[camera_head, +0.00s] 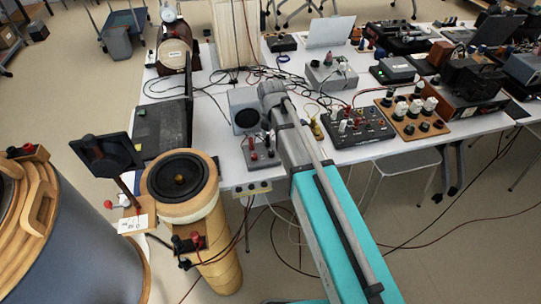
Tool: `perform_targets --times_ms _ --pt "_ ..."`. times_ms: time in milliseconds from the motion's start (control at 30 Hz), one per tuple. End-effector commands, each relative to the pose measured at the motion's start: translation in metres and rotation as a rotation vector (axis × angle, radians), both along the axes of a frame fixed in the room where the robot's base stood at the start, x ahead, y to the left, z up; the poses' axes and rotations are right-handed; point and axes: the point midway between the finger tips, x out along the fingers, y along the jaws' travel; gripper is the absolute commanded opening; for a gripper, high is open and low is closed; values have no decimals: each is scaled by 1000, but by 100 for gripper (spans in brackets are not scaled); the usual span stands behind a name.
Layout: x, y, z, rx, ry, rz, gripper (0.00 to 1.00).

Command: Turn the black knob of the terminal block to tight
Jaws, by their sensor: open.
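Several parts could be the terminal block, and I cannot tell which one is meant. A small wooden block (196,257) with black and red terminals is on the side of the upright speaker tube (219,240) at the lower left. A small grey block (264,157) with upright terminals sits at the table's front edge, left of my arm. Another small block (27,153) with dark and red parts is on the large drum at the far left. How tight any knob is cannot be seen. My arm crosses the centre, but I cannot make out my gripper's fingers.
A round black speaker (178,177) tops the tube, with a black horn (107,155) beside it. The white table (215,133) holds a dark panel (161,131), loose cables and several instruments to the right. Cables hang below its front edge. Open floor (445,240) lies at the lower right.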

Motion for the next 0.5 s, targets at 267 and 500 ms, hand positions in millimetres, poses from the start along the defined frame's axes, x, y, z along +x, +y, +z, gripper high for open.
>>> perform_targets --times_ms 267,500 --pt "0 0 -26 0 0 0 69" --pt "0 0 -45 0 0 1 69"
